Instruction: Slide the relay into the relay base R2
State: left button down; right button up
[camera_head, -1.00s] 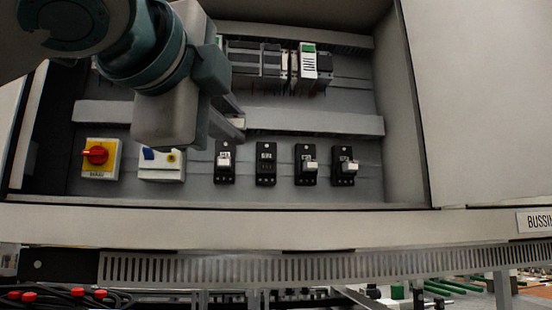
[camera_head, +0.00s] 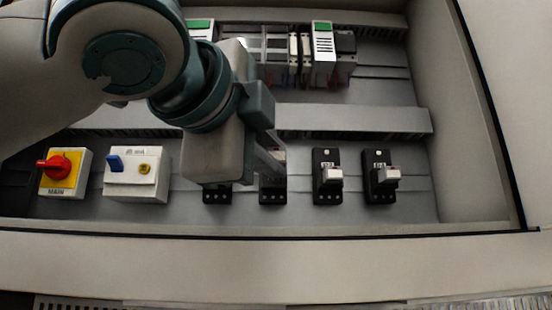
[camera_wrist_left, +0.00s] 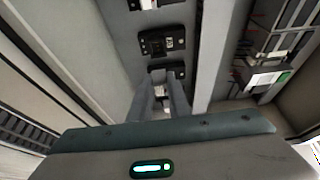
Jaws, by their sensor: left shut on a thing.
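My left gripper (camera_head: 272,168) reaches in front of the lower row of black relay bases in the head view. Its fingers cover the upper part of relay base R2 (camera_head: 272,193). In the left wrist view my left gripper (camera_wrist_left: 163,78) is shut on a small pale block, the relay (camera_wrist_left: 160,89), mostly hidden between the fingers. My right gripper is in neither view.
Two bases to the right (camera_head: 327,177) (camera_head: 380,177) carry pale relays. The base to the left (camera_head: 217,193) is mostly behind my gripper. A grey duct (camera_head: 350,119) runs above the row. A red-knobbed switch (camera_head: 62,172) and a white unit (camera_head: 136,175) stand left.

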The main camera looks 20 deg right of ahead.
pick_arm(q)
jog(key=shift+s+a, duration=0.15)
jog(key=shift+w, duration=0.3)
jog(key=shift+w+d, duration=0.25)
jog(key=shift+w, duration=0.15)
jog(key=shift+w+d+p, duration=0.25)
jog(key=shift+w+p, duration=0.1)
jog(key=shift+w, duration=0.45)
jog(key=shift+w+d+p, duration=0.2)
jog(key=shift+w+p, duration=0.1)
jog(key=shift+w, duration=0.5)
jog(key=shift+w+d, duration=0.1)
jog(key=shift+w, duration=0.55)
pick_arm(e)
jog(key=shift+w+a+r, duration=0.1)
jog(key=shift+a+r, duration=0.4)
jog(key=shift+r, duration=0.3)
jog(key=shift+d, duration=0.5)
